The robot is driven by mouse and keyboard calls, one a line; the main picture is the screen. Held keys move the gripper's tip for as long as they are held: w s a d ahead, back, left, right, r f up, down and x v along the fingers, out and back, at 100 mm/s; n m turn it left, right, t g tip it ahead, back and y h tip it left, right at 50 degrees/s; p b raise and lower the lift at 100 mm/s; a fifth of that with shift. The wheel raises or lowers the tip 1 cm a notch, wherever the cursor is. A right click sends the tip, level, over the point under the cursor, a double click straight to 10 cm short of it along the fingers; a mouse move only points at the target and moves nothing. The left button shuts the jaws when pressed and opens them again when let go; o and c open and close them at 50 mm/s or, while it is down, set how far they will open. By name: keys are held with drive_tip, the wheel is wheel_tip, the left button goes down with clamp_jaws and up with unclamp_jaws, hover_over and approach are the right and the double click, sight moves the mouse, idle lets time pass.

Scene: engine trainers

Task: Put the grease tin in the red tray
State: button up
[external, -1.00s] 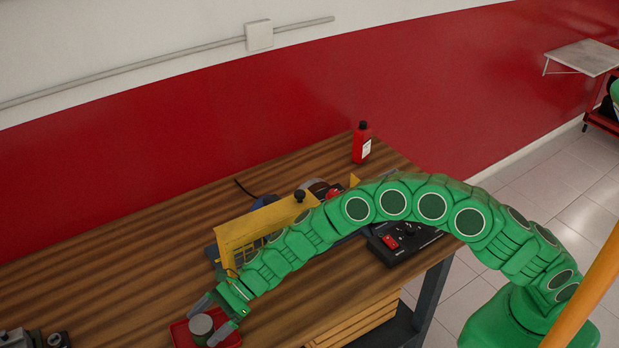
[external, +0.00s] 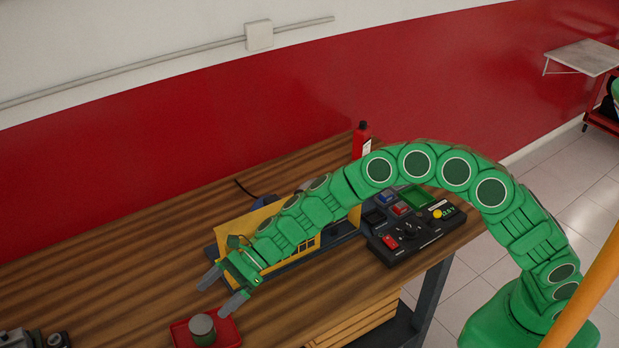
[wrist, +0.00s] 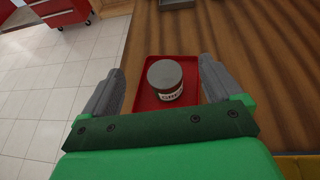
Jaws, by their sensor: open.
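In the wrist view the tin (wrist: 165,81) shows a label with dark lettering and stands inside the red tray (wrist: 145,104). My gripper (external: 222,291) is open and empty, above and behind the tin, apart from it. In the wrist view the fingers of my gripper (wrist: 160,82) appear on either side of the tin and tray.
A yellow-guarded machine (external: 240,246) stands on the wooden table (external: 120,262) beside my arm. A black control box (external: 413,235) and a red bottle (external: 362,141) are farther right. A grey metal part (external: 30,339) sits at bottom left. The table's left half is mostly clear.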

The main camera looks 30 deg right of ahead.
drive_tip(key=shift+r, duration=0.35)
drive_tip(key=shift+d+r, duration=0.1)
